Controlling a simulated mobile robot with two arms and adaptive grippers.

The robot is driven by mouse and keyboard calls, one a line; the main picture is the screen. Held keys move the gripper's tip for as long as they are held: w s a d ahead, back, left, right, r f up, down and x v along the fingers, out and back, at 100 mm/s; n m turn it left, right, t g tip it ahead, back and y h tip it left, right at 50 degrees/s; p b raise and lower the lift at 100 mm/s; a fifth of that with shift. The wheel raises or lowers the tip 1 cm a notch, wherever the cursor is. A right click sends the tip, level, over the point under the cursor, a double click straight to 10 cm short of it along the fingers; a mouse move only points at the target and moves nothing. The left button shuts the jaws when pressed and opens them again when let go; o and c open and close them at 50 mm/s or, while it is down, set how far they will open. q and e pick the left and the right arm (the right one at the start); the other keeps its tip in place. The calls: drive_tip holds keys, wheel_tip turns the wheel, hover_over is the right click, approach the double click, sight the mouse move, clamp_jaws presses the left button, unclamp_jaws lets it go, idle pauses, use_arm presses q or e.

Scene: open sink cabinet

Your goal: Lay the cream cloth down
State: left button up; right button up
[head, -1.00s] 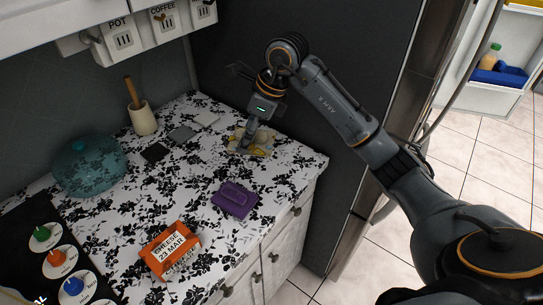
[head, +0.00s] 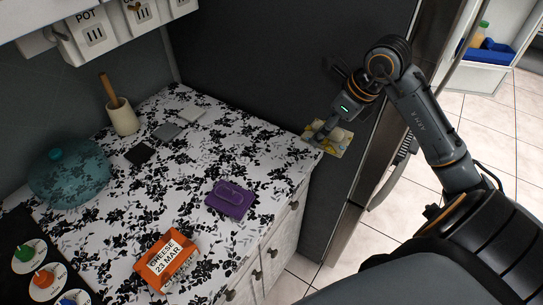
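The cream cloth (head: 340,142), with a yellowish pattern, is in the head view at the right corner of the counter. My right gripper (head: 318,136) is shut on it at its left side. Much of the cloth extends past the counter's edge, in front of the dark panel. I cannot tell whether the cloth touches the countertop. The fingertips are small and partly hidden by the gripper body. My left gripper is not in view.
The floral countertop (head: 240,150) holds a purple item (head: 231,199), an orange cheese box (head: 166,262), several small square tiles (head: 166,131), a teal lidded pot (head: 70,175) and a cream utensil pot (head: 123,117). A dark panel (head: 270,60) stands behind the counter's right end.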

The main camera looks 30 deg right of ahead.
drive_tip(key=w+a+f+p, duration=0.2)
drive_tip(key=w, duration=0.1)
drive_tip(key=w+a+f+p, duration=0.1)
drive_tip(key=w+a+f, duration=0.1)
drive_tip(key=w+f, duration=0.1)
drive_tip(key=w+a+f+p, duration=0.2)
drive_tip(key=w+a+f, duration=0.1)
drive_tip(key=w, duration=0.1)
drive_tip(key=shift+w+p, duration=0.25)
drive_tip(key=shift+p, duration=0.1)
drive_tip(key=shift+w+a+f, duration=0.1)
drive_tip(key=shift+w+f, duration=0.2)
drive_tip(key=shift+f, duration=0.15)
drive_tip(key=shift+p+x, duration=0.9)
drive_tip(key=shift+x, duration=0.2)
drive_tip(key=shift+a+f+p, duration=0.1)
drive_tip(key=shift+f+p, duration=0.25)
drive_tip(key=shift+f, duration=0.5)
